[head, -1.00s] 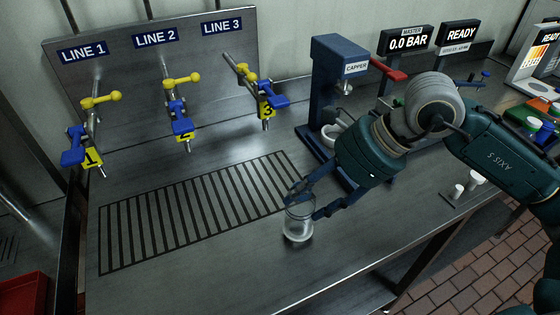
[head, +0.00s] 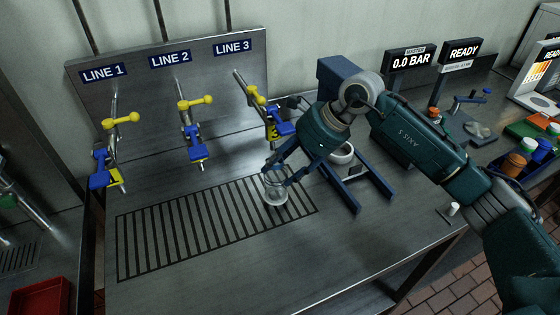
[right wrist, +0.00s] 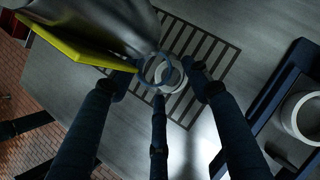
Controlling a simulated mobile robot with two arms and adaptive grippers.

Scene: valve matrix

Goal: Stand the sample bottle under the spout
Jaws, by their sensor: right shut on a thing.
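The clear sample bottle (head: 276,192) is upright between the fingers of my right gripper (head: 277,178), at the right end of the drain grate. I cannot tell whether its base touches the grate. In the right wrist view the bottle's mouth (right wrist: 167,75) lies between my fingers (right wrist: 165,85). The LINE 3 spout (head: 272,138), with blue and yellow handles, is just above and behind the bottle, partly hidden by my gripper. The LINE 2 spout (head: 199,164) and LINE 1 spout (head: 121,187) hang further left. My left gripper is not in view.
The slotted grate (head: 190,235) is bare left of the bottle. The blue capper stand (head: 338,70) is behind my right arm, with a white ring (head: 342,153) at its base.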

